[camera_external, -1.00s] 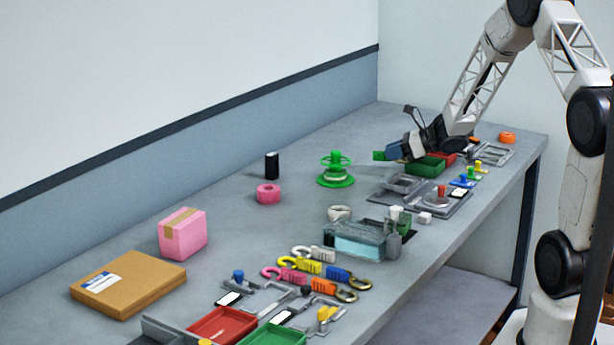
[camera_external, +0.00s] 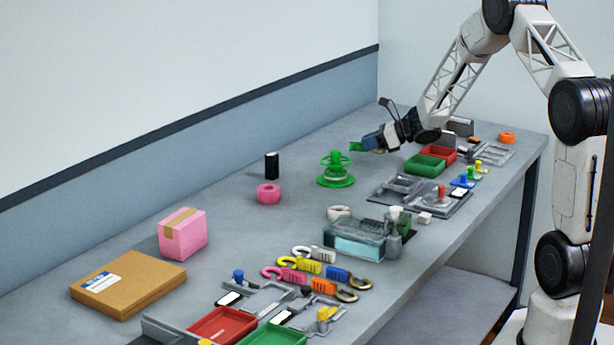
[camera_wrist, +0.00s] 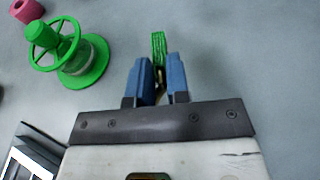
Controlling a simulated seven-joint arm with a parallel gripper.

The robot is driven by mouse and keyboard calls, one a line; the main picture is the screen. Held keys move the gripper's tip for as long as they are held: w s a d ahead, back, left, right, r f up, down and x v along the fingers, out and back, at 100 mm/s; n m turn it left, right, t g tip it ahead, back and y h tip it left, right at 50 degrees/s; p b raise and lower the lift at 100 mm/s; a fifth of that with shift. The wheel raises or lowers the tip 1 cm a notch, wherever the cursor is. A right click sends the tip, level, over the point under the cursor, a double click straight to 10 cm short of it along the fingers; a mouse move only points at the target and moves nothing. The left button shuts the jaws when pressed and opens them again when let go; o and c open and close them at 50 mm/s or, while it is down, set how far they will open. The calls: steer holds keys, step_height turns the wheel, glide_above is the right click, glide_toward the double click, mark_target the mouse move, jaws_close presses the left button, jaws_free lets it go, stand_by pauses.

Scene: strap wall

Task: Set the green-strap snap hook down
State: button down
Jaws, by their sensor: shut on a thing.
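My gripper (camera_external: 376,141) is low over the far part of the bench, its blue fingers shut. It also shows in the wrist view (camera_wrist: 158,72). A green strap (camera_wrist: 158,45) sticks out past the fingertips, and a small brass-coloured bit shows between the fingers. The rest of the snap hook is hidden by the fingers. In the external view the green strap (camera_external: 356,147) points left from the fingers. I cannot tell whether it touches the bench top.
A green spool stand (camera_external: 336,170) is just left of my gripper. A green bin (camera_external: 426,164) and a red bin (camera_external: 440,153) are to the right. Several coloured snap hooks (camera_external: 310,266) lie nearer the front. Bare bench (camera_external: 300,140) lies behind the stand.

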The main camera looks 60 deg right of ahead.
mark_target(366, 162)
steer(key=shift+w+d, duration=0.2)
steer(key=shift+w, duration=0.15)
steer(key=shift+w, duration=0.1)
steer(key=shift+w+d, duration=0.15)
steer(key=shift+w, duration=0.05)
steer(key=shift+f, duration=1.8)
steer(key=c, duration=1.1)
jaws_free()
steer(key=shift+f, duration=0.15)
steer(key=shift+d+r, duration=0.1)
steer(key=shift+r, duration=0.1)
